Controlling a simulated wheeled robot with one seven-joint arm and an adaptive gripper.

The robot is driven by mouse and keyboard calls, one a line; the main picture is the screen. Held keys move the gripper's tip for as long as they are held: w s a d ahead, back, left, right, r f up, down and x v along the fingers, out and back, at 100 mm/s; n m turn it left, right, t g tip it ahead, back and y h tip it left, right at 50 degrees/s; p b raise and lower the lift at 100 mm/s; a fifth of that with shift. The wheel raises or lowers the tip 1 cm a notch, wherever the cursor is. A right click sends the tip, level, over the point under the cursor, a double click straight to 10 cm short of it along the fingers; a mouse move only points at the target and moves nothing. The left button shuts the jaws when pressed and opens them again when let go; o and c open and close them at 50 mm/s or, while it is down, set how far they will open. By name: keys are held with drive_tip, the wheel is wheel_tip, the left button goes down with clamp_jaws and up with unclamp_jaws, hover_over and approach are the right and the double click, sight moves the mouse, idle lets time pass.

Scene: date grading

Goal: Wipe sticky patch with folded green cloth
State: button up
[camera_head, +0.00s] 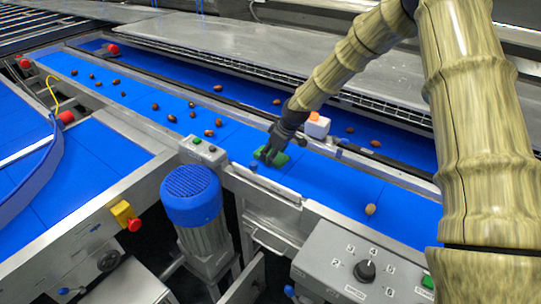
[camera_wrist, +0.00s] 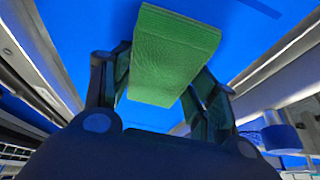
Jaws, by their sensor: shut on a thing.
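The folded green cloth (camera_head: 279,159) is at the blue conveyor belt near the middle of the head view. My gripper (camera_head: 269,154) is shut on it, and the arm reaches down from the upper right. In the wrist view the cloth (camera_wrist: 172,55) is a thick green block between the two dark fingers (camera_wrist: 160,90), with blue belt beyond it. I cannot tell whether the cloth touches the belt. No sticky patch can be made out; the gripper and cloth may hide it.
Several brown dates (camera_head: 209,133) lie scattered on the belt (camera_head: 222,140), with one pale brown date (camera_head: 370,209) to the right. A white box with an orange top (camera_head: 316,126) stands just beyond the gripper. A blue motor (camera_head: 191,195) and a control box (camera_head: 350,262) stand in front.

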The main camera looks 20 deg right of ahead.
sight(261, 167)
drive_tip(key=shift+w+d, duration=0.85)
drive_tip(key=shift+d, duration=0.3)
drive_tip(key=shift+w+d, duration=0.85)
drive_tip(key=shift+d, duration=0.25)
drive_tip(key=shift+w, duration=0.1)
drive_tip(key=shift+s+a, duration=1.05)
drive_tip(key=shift+a, duration=0.25)
drive_tip(key=shift+s+a+f+p, duration=0.2)
drive_tip(key=shift+s+a+p, duration=0.15)
drive_tip(key=shift+s+a, duration=1.6)
drive_tip(key=shift+a, duration=0.25)
drive_tip(key=shift+s+a, duration=0.45)
drive_tip(key=shift+a, duration=0.25)
drive_tip(key=shift+r+p, duration=0.25)
drive_tip(key=shift+p, duration=0.05)
